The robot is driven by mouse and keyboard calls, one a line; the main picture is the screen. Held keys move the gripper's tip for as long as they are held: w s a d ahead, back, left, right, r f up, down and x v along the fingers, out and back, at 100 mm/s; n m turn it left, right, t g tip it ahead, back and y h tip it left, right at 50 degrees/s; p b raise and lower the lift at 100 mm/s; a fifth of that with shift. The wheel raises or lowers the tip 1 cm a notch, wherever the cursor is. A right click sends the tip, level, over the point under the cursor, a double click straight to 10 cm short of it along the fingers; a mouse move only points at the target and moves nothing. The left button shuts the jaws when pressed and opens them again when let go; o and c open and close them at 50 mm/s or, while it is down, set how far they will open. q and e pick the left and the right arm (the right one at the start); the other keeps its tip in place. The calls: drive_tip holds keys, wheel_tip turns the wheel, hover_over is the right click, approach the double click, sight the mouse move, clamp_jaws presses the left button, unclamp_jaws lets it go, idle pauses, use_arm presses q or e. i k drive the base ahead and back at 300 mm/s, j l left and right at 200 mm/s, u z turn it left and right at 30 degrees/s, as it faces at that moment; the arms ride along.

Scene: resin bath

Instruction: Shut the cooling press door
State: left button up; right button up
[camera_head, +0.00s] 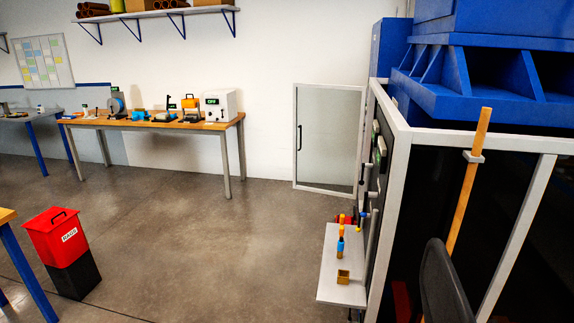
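The cooling press door (328,150) is a clear panel in a light grey frame with a black vertical handle (299,137) near its left edge. It stands open, swung out to the left from the far end of the press enclosure (402,128). Its right edge meets the enclosure frame. The press (485,90) has a large blue upper body behind grey framing on the right. Neither of my grippers is in view.
A grey shelf (328,285) with small coloured items juts from the enclosure side. A red RAGS bin (53,236) stands at left. A wooden workbench (150,122) with equipment is along the back wall. The grey floor between is clear.

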sight(295, 85)
drive_tip(key=i+j+z, duration=0.35)
drive_tip(key=i+j, duration=0.25)
drive_tip(key=i+j+z, duration=0.4)
drive_tip(key=j, duration=0.35)
drive_tip(key=i+j+z, duration=0.15)
drive_tip(key=i+j, duration=0.15)
drive_tip(key=j, duration=0.15)
drive_tip(key=i+j+z, duration=0.2)
drive_tip(key=j, duration=0.25)
drive_tip(key=i+j+z, duration=0.35)
drive_tip(key=i+j, duration=0.2)
drive_tip(key=i+j+z, duration=0.15)
drive_tip(key=i+j, duration=0.15)
drive_tip(key=i+j+z, duration=0.15)
drive_tip(key=j, duration=0.25)
drive_tip(key=i+j+z, duration=0.15)
drive_tip(key=i+j, duration=0.15)
drive_tip(key=i+j+z, duration=0.2)
drive_tip(key=j, duration=0.35)
drive_tip(key=i+j+z, duration=0.15)
drive_tip(key=j, duration=0.25)
drive_tip(key=i+j+z, duration=0.15)
drive_tip(key=j, duration=0.35)
